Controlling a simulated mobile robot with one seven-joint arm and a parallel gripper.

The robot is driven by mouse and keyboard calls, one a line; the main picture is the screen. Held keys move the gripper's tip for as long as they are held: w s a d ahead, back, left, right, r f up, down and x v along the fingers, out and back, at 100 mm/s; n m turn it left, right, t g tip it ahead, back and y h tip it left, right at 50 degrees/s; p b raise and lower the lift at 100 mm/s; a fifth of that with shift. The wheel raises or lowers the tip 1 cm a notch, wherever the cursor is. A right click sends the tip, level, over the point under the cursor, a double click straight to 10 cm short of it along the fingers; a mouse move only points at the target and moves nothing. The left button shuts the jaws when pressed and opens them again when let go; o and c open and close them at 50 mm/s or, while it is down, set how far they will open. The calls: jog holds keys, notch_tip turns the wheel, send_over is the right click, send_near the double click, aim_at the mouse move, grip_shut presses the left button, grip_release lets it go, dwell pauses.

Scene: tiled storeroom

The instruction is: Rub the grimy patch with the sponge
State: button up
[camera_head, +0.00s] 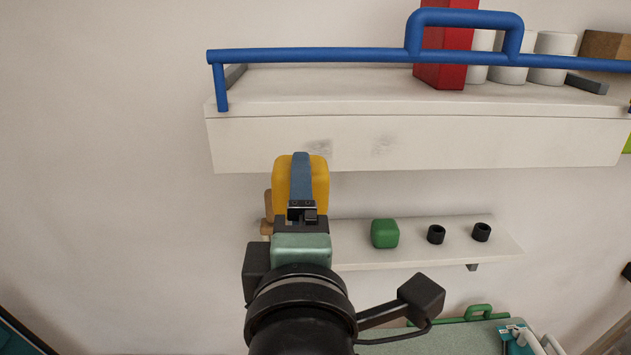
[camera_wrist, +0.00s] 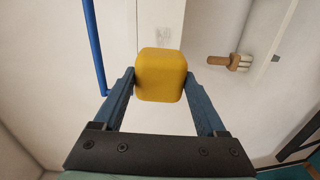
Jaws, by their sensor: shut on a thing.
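A yellow sponge (camera_head: 320,185) is held in my gripper (camera_head: 301,160). The wrist view shows both blue fingers of the gripper (camera_wrist: 160,88) shut on the sides of the sponge (camera_wrist: 160,75). In the head view the sponge is just below and left of the left patch, partly over the shelf's lower edge. I cannot tell whether it touches the shelf.
A blue rail (camera_head: 330,55) runs along the upper shelf, with a red box (camera_head: 440,70) and white cylinders behind it. The lower shelf (camera_head: 350,240) holds a green block (camera_head: 384,233), two black rings (camera_head: 436,234) and a wooden-handled item (camera_wrist: 230,61). Bare wall lies left.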

jog(key=w, duration=0.6)
jog(key=shift+w, duration=1.05)
dwell(0.7)
jog(key=shift+d, duration=0.1)
jog(key=shift+s+d, duration=0.15)
jog(key=shift+d, duration=2.75)
jog(key=shift+d+b, duration=1.05)
jog(key=shift+d, duration=3.25)
